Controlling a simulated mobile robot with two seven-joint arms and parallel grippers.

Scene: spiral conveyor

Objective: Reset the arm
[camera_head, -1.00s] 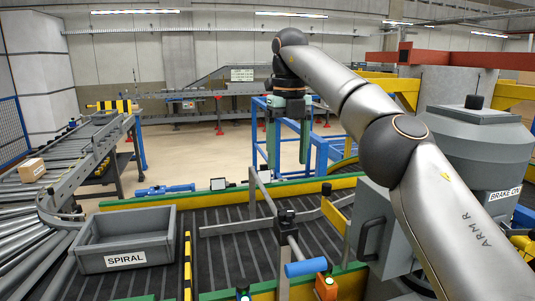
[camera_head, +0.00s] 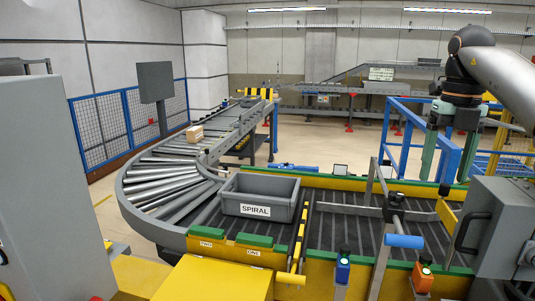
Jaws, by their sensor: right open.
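My right arm (camera_head: 505,75) comes in from the right edge, raised, with its dark wrist joint near the top right. My right gripper (camera_head: 447,165) hangs below that wrist with its two green-grey fingers pointing down and apart. My left arm and gripper are not in view.
A grey bin labelled SPIRAL (camera_head: 261,196) sits on the dark belt. A small cardboard box (camera_head: 195,134) lies on the curved roller conveyor (camera_head: 160,178). A lever with a blue handle (camera_head: 403,241) stands at the front right. A grey cabinet (camera_head: 50,190) fills the left.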

